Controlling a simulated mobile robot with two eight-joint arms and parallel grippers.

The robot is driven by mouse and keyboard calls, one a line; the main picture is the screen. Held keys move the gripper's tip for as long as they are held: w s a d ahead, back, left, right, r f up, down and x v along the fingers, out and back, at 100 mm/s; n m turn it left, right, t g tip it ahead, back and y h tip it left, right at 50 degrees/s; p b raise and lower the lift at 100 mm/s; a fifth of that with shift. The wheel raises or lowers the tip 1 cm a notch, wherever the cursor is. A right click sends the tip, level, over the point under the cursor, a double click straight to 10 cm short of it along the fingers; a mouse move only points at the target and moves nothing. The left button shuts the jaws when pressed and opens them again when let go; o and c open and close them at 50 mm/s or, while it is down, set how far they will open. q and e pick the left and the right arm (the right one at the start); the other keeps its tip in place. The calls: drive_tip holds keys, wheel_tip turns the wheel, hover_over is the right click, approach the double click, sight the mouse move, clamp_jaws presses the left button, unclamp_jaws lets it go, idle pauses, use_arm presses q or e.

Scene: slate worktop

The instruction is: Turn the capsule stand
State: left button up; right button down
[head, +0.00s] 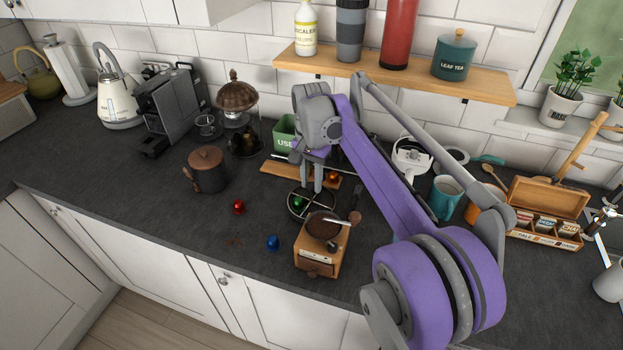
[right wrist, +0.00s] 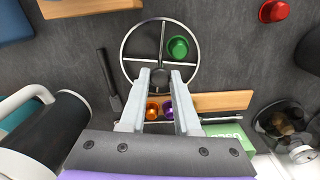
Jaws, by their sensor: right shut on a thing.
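The capsule stand is a dark round rack with a thin metal ring (right wrist: 124,52) and crossing spokes. In the head view its ring (head: 289,207) sits on the worktop behind the coffee grinder. A green capsule (right wrist: 178,48) is in one of its sections. My right gripper (head: 318,189) reaches down over the stand, and its fingers are shut on the small central hub (right wrist: 160,76). Part of the hub is hidden by the fingers. An orange capsule (right wrist: 153,111) and a purple capsule (right wrist: 168,107) show between the fingers, by the wooden board. My left gripper is not in view.
A wooden coffee grinder (head: 318,252) stands close in front of the stand. A red capsule (head: 238,206) and a blue capsule (head: 272,242) lie to the left.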

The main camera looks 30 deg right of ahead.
drive_tip(key=shift+r+m+p, duration=0.1)
drive_tip(key=shift+m+p, duration=0.25)
drive_tip(key=shift+m, duration=3.25)
drive_tip(key=c, duration=0.6)
unclamp_jaws()
wheel_tip(320, 180, up, 11)
drive_tip(key=shift+f+p, duration=0.15)
drive_tip(key=shift+p, duration=0.65)
